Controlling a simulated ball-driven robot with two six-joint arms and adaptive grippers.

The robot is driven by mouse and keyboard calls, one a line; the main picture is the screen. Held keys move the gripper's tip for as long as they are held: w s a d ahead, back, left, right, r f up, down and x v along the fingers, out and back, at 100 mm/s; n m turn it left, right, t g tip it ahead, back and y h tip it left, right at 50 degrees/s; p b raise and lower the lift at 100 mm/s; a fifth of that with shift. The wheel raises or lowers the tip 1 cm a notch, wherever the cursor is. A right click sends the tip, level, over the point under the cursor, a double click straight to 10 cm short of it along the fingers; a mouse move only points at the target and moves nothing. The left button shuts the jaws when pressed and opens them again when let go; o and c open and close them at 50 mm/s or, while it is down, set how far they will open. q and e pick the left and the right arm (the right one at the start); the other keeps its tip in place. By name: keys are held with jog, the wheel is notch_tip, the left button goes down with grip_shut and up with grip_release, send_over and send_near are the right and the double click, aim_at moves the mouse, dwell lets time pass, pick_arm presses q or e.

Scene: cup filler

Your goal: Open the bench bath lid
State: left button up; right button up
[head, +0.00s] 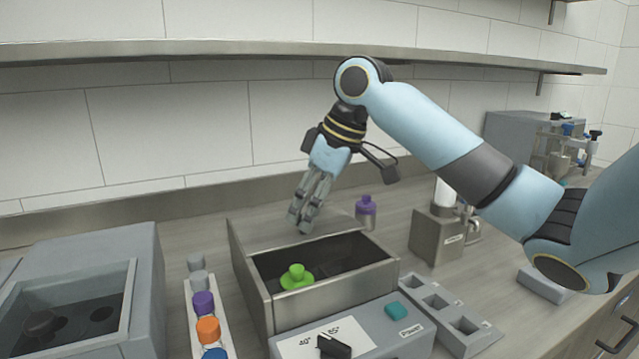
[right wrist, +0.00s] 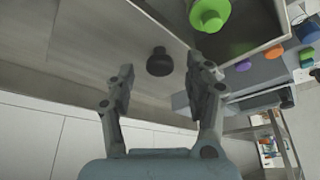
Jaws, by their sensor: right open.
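The bench bath (head: 335,302) is a grey metal box at the centre of the head view, with a dark well open toward the front. A flat grey lid (head: 335,226) covers its rear part; a green-topped item (head: 295,274) shows in the open part. In the right wrist view, a black knob (right wrist: 159,63) stands on the grey lid surface (right wrist: 110,40). My right gripper (head: 303,218) is open and empty above the lid, fingers pointing down. In the right wrist view its fingertips (right wrist: 160,80) flank the knob's direction; contact cannot be told. My left gripper is not seen.
A rack with coloured caps (head: 208,329) stands left of the bath, beside a grey machine (head: 140,290). A purple-capped bottle (head: 366,212) stands behind the bath. A grey block with square wells (head: 445,310) lies right. A shelf (head: 230,50) runs along the wall above.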

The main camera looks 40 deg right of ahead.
jog(key=v, duration=1.1)
jog(key=shift+f, duration=0.1)
